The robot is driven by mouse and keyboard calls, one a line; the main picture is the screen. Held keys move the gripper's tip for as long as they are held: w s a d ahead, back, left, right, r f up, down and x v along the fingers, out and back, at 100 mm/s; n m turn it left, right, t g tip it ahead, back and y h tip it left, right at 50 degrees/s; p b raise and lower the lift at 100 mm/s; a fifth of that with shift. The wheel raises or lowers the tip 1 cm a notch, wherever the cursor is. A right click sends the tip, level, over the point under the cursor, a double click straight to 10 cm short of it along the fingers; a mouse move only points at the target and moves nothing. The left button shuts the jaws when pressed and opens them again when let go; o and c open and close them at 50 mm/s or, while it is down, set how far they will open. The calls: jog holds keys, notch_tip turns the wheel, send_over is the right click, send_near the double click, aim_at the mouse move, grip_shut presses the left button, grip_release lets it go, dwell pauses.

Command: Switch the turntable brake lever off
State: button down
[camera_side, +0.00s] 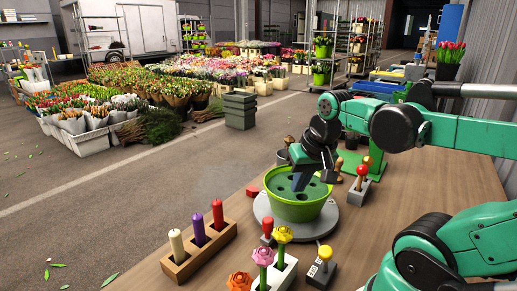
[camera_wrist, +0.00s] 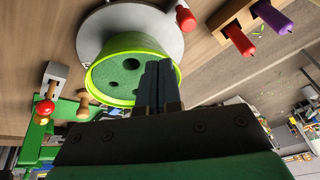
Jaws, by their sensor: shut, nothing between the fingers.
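A bright green pot (camera_side: 296,207) with dark holes in its green top stands on a round grey turntable (camera_side: 322,225). In the wrist view I see the pot (camera_wrist: 98,72) and the turntable (camera_wrist: 88,30). A lever with a yellow knob (camera_side: 325,253) stands on a grey base with white marks in front of the turntable. A red-knobbed handle (camera_side: 267,227) is at the turntable's near-left edge; it also shows in the wrist view (camera_wrist: 185,18). I cannot tell for sure which is the brake lever. My gripper (camera_side: 299,185) is shut and empty over the pot, fingers pointing down (camera_wrist: 157,66).
A wooden rack (camera_side: 199,247) holds white, purple and red candle-like pegs. A white holder (camera_side: 283,274) carries orange, pink and yellow flowers. A red-ball lever (camera_side: 361,171) stands right of the pot. Bare tabletop (camera_side: 440,180) lies to the right.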

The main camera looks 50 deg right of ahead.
jog(key=w+a+n+t+y, duration=0.1)
jog(key=w+a+n+t, duration=0.25)
jog(key=a+n, duration=0.45)
jog(key=w+d+r+m+g+h, duration=0.1)
jog(key=w+d+r+m, duration=0.1)
jog(key=d, duration=0.5)
jog(key=w+d+r+m+g, duration=0.1)
jog(key=w+d+r+m, duration=0.2)
jog(key=w+d, duration=0.2)
jog(key=w+d+r+m+g+h, duration=0.1)
jog(key=w+d, duration=0.3)
jog(key=d, duration=0.5)
jog(key=shift+r+m+h, duration=0.3)
jog(key=shift+r+m, duration=0.45)
jog(key=shift+m, duration=0.15)
jog(key=s+a+f+n+t+y, duration=0.1)
jog(key=s+a+f+n, duration=0.1)
jog(key=a, duration=0.5)
jog(key=s+a+f+n+t+y, duration=0.1)
jog(key=s+a+f+n, duration=0.2)
jog(key=a, duration=0.4)
jog(key=s+a+f+n+t+y, duration=0.1)
jog(key=s+a+f+n, duration=0.1)
jog(key=s+a, duration=0.3)
jog(key=a+f, duration=0.1)
jog(key=a, duration=0.2)
